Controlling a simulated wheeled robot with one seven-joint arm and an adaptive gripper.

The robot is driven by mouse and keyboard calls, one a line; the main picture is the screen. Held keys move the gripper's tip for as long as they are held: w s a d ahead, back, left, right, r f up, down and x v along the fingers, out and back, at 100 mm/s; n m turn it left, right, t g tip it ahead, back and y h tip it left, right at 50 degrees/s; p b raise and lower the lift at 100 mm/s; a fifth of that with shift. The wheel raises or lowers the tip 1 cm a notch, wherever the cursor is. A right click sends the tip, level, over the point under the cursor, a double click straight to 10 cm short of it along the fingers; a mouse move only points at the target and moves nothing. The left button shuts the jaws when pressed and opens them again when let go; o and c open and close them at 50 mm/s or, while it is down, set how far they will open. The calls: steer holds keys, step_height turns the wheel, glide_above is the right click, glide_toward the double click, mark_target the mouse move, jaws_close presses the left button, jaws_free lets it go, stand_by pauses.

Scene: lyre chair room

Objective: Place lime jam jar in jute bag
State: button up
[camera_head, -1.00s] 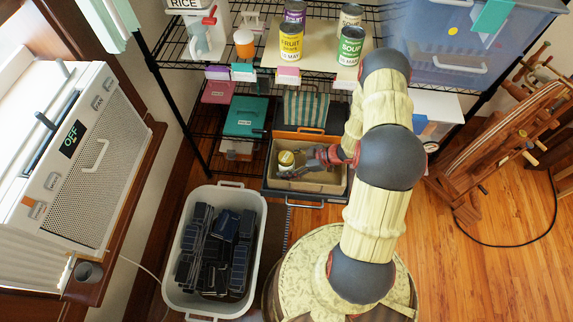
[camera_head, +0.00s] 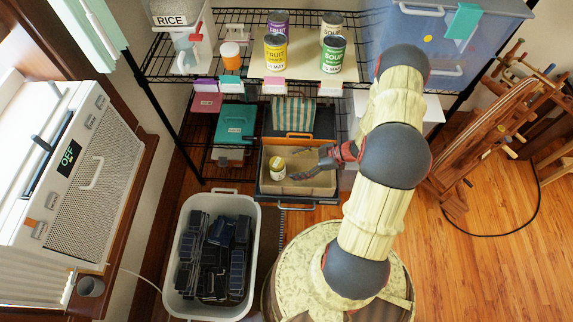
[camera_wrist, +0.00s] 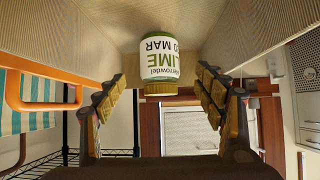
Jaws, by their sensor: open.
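The lime jam jar (camera_head: 277,168) has a white and green label and a gold lid. It stands upright inside the tan, open-topped jute bag (camera_head: 325,187), near its left side. The wrist view shows the jar (camera_wrist: 157,55) upside down in the picture, within the bag's tan walls (camera_wrist: 65,35). An orange handle (camera_head: 300,134) is on the bag's far rim. My gripper (camera_head: 312,164) is open and empty, over the bag to the right of the jar. In the wrist view its fingers (camera_wrist: 158,85) are spread, with the jar ahead between them, apart from both.
A grey-white bin (camera_head: 254,250) with dark items stands in front left. Behind the bag is a wire shelf (camera_head: 160,62) with several cans (camera_head: 331,56) and boxes. A striped teal item (camera_head: 293,111) stands just behind the bag.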

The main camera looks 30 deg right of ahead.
steer(key=shift+v, duration=1.15)
steer(key=shift+p, duration=0.3)
